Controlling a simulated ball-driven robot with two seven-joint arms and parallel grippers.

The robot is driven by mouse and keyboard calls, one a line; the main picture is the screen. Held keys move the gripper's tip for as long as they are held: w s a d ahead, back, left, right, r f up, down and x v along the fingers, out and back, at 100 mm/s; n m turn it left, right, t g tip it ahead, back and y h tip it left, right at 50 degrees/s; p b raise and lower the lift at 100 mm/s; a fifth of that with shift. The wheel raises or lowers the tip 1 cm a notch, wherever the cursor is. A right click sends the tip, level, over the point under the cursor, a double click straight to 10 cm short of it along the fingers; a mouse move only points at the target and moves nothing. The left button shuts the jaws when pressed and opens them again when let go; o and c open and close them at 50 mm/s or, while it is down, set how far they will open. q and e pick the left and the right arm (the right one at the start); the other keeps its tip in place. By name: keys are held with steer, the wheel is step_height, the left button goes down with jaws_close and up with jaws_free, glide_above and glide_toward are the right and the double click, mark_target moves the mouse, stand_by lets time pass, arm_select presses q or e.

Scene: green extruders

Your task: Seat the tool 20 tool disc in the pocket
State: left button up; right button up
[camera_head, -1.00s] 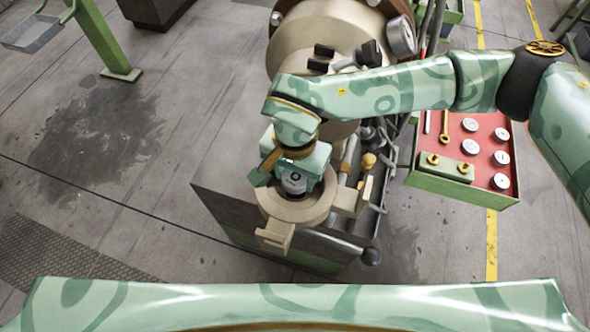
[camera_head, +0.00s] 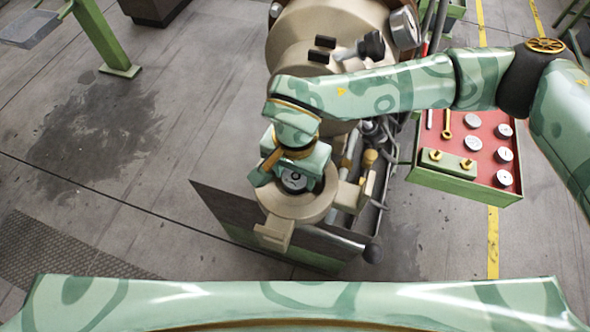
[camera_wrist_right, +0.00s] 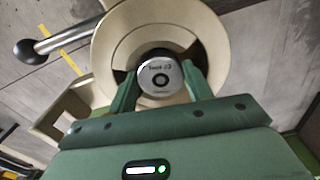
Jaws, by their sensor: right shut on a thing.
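The tool disc (camera_head: 293,181) is a small silver disc with a dark ring mark on top. It also shows in the wrist view (camera_wrist_right: 160,78), where its small label is hard to read. My right gripper (camera_head: 292,178) points down and is shut on the disc, one finger on each side. The disc is at the dark round pocket (camera_wrist_right: 157,53) in the middle of the beige ring-shaped holder (camera_wrist_right: 213,40). Dark shows around part of its edge. I cannot tell whether it touches the pocket floor. My left gripper is out of view.
The holder belongs to a large beige machine (camera_head: 300,45) with knobs and a gauge (camera_head: 404,28). A ball-ended lever (camera_head: 372,253) sticks out in front. A red-topped tray (camera_head: 484,139) at right holds several silver discs and brass fittings.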

steer(key=shift+f, duration=0.15)
steer(key=shift+f+b, duration=0.75)
steer(key=shift+f, duration=0.25)
steer(key=shift+s, duration=0.1)
steer(key=o, duration=1.1)
steer(key=shift+r, duration=0.1)
steer(key=shift+o, duration=0.2)
steer(key=shift+r+p, duration=2.3)
steer(key=shift+r, duration=1.7)
steer(key=shift+f, duration=0.1)
